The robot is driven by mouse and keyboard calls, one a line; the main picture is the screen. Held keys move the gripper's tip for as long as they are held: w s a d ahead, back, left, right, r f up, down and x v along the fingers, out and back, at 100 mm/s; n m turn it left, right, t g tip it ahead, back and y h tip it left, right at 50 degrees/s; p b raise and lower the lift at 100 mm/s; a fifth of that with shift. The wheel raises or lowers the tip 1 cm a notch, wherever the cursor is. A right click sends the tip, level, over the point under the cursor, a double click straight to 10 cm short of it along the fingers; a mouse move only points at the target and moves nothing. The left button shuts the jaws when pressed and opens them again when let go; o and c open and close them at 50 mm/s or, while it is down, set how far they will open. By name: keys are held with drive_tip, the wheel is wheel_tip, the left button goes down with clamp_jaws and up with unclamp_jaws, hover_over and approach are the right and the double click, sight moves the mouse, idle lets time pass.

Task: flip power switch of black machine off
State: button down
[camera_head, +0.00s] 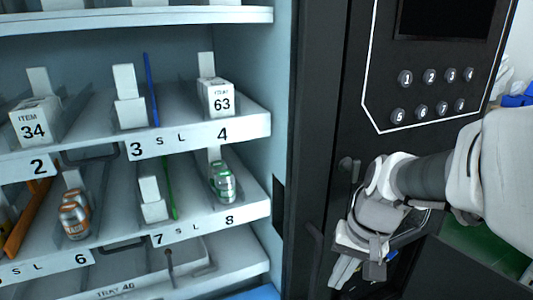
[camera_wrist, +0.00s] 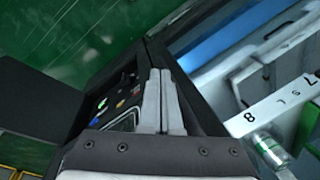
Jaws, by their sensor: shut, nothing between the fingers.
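The black machine (camera_head: 335,70) is a vending machine with a tall dark front panel to the right of its open shelves. My gripper (camera_head: 358,272) is in front of the lower part of this panel, pointing down. In the wrist view my gripper (camera_wrist: 161,72) has its two pale fingers together with nothing between them. Left of the fingers, a dark control panel (camera_wrist: 116,92) carries small green, yellow and reddish parts. I cannot tell which part is the power switch, or whether the fingers touch the panel. My gripper and arm hide part of the lower panel in the head view.
Numbered buttons (camera_head: 430,77) and a dark screen (camera_head: 445,18) are on the upper panel. Shelves at left hold white boxes (camera_head: 218,99), a green can (camera_head: 222,182) and orange cans (camera_head: 74,214). A dark flap (camera_wrist: 35,105) stands out left of the control panel.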

drive_tip(key=w+d+f+m+t+y, duration=0.1)
drive_tip(key=w+d+f+m+t, duration=0.1)
drive_tip(key=d+f+m+t, duration=0.3)
drive_tip(key=w+d+f+m+t+y, duration=0.2)
drive_tip(key=d+f+m+t, duration=0.3)
drive_tip(key=f+m, duration=0.8)
drive_tip(key=w+d+f+m+t+y, duration=0.2)
drive_tip(key=d+f+m+t, duration=0.4)
drive_tip(key=f+m, duration=0.4)
wheel_tip(320, 180, down, 2)
drive_tip(key=shift+f+t, duration=0.2)
drive_tip(key=shift+t, duration=0.4)
drive_tip(key=shift+w+a, duration=0.1)
drive_tip(key=b+x, duration=0.3)
drive_tip(key=x, duration=1)
drive_tip(key=shift+w, duration=0.35)
drive_tip(key=shift+a+r, duration=0.1)
drive_tip(key=shift+r, duration=0.05)
